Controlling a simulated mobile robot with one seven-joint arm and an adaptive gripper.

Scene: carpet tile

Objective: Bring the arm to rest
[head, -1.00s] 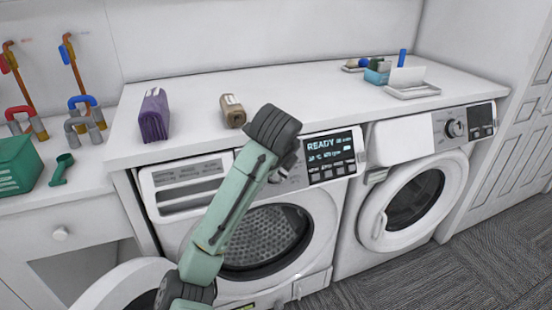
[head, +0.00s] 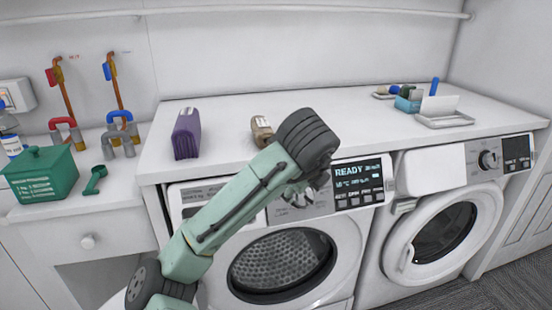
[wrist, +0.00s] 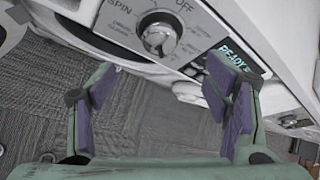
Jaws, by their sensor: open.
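My arm (head: 235,205) reaches up from the bottom of the head view in front of the left machine. My gripper (wrist: 160,95) shows in the wrist view with its two purple-padded fingers wide apart and nothing between them. In the wrist view, the machine's round dial (wrist: 158,36) and its lit READY display (wrist: 235,62) lie beyond the fingertips. The dial appears apart from the fingers.
The left washing machine (head: 350,250) and right machine (head: 450,230) stand under a white counter (head: 350,120). On it are a purple pack (head: 186,134), a brown item (head: 262,130) and a tray (head: 445,120). A green box (head: 40,177) sits at left. Carpet (wrist: 45,100) lies below.

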